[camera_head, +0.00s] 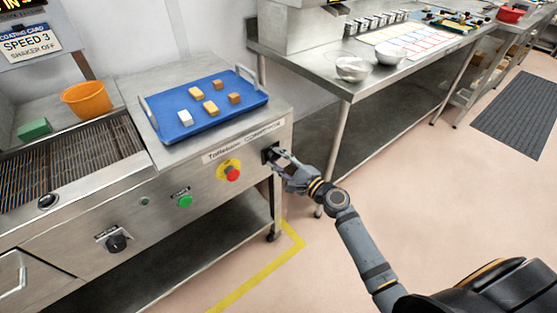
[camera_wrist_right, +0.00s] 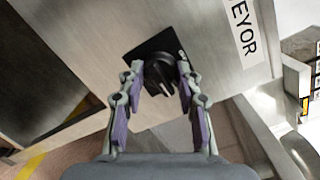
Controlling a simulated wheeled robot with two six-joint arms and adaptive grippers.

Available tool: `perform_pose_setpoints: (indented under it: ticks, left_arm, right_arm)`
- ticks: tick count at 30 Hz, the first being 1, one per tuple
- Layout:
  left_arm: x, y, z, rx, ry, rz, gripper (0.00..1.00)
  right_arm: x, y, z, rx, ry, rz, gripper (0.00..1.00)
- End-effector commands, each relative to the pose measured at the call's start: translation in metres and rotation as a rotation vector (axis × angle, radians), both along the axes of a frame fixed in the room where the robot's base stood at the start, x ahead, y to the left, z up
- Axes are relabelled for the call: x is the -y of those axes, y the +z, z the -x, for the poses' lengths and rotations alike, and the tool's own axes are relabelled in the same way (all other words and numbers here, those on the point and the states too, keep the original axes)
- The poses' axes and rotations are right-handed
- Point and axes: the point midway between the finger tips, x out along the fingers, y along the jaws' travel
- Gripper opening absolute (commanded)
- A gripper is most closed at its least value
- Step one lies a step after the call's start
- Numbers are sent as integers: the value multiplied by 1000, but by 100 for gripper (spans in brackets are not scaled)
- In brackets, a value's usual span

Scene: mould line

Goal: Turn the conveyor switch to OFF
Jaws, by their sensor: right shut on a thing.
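The conveyor switch is a black rotary knob on a dark square plate (camera_wrist_right: 150,48) on the steel machine front. In the head view the switch (camera_head: 267,153) sits at the right end of the front panel, partly hidden by my gripper. My right gripper (camera_head: 281,160) reaches it from the right. In the wrist view the two fingers of my right gripper (camera_wrist_right: 163,82) are on either side of the knob (camera_wrist_right: 160,72) and closed on it. A label ending in "VEYOR" (camera_wrist_right: 243,30) is beside the switch. I cannot read the switch's position marks. My left gripper is not in view.
A red emergency button (camera_head: 232,173) on yellow, a green button (camera_head: 185,201) and another black knob (camera_head: 117,243) are left along the panel. A blue tray (camera_head: 170,135) with several small blocks lies on top. A steel table (camera_head: 345,92) stands to the right.

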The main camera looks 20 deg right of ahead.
Motion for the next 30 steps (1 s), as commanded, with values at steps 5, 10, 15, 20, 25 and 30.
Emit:
perform_pose_setpoints:
  ticks: [5, 10, 15, 20, 25, 30]
  left_arm:
    - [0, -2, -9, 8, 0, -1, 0]
    - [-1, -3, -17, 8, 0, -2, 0]
    - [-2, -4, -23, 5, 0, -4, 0]
    - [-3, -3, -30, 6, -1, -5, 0]
    - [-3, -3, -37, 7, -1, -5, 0]
    - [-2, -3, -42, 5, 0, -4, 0]
  right_arm:
    - [0, -1, 0, 29, 1, 78, 3]
    - [0, -1, 0, 74, 1, 203, 3]
    - [0, -1, 0, 129, 1, 355, 3]
    - [0, -1, 0, 180, 0, 500, 3]
    - [-1, -1, 1, 235, 1, 651, 3]
    - [-1, 0, 1, 291, 1, 803, 3]
